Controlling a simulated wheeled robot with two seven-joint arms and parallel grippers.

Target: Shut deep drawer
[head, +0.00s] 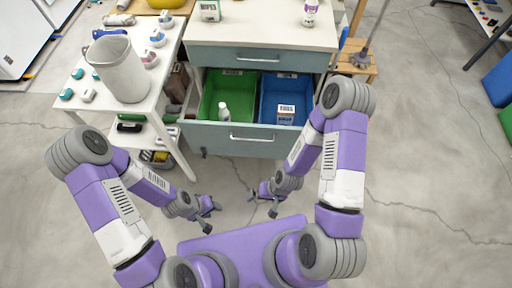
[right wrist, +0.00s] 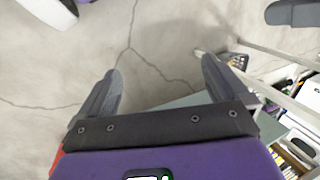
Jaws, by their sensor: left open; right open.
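The deep drawer (head: 195,138) is the lower drawer of a cabinet (head: 200,30) and stands pulled out in the head view. It has a grey-blue front with a silver handle (head: 251,138). Inside are a green bin (head: 207,100) with a white bottle (head: 223,112) and a blue bin (head: 270,92) with a small box (head: 286,114). My left gripper (head: 210,208) is open and empty, below and left of the drawer front. My right gripper (head: 262,198) is open and empty, below the drawer front and apart from it. Its two fingers (right wrist: 160,90) show over floor in the right wrist view.
A shut upper drawer (head: 225,57) sits above the deep drawer. A white table (head: 165,75) with a large pitcher (head: 118,70) stands at left. A wooden stool (head: 355,65) stands right of the cabinet.

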